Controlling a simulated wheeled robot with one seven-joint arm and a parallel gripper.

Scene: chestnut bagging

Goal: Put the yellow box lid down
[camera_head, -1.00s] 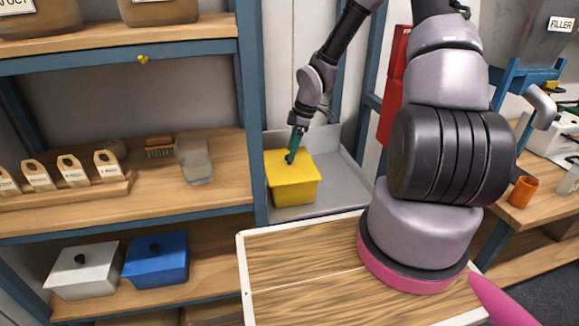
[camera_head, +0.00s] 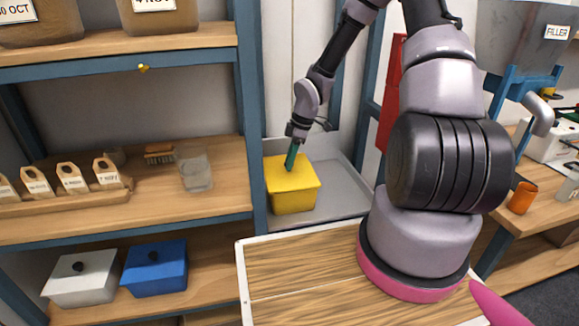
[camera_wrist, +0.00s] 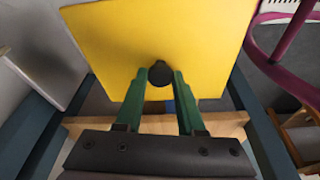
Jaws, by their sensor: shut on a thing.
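The yellow lid (camera_head: 304,177) is a square plate with a black knob (camera_wrist: 160,74), seen close in the wrist view (camera_wrist: 110,40). My gripper (camera_head: 291,168) has green fingers that come down from above onto the middle of the lid. In the wrist view the fingertips (camera_wrist: 160,80) sit on both sides of the knob, shut on it. The yellow box (camera_head: 296,203) is directly below the lid in the head view. I see no clear gap between lid and box there. The knob is hidden by the fingers in the head view.
The box stands on a grey surface (camera_head: 345,190) with free room to its right. A shelf post (camera_head: 251,110) is close on its left. A white-edged wooden top (camera_head: 300,270) lies in front. A blue box (camera_head: 155,270) and a white box (camera_head: 82,280) are on the lower shelf.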

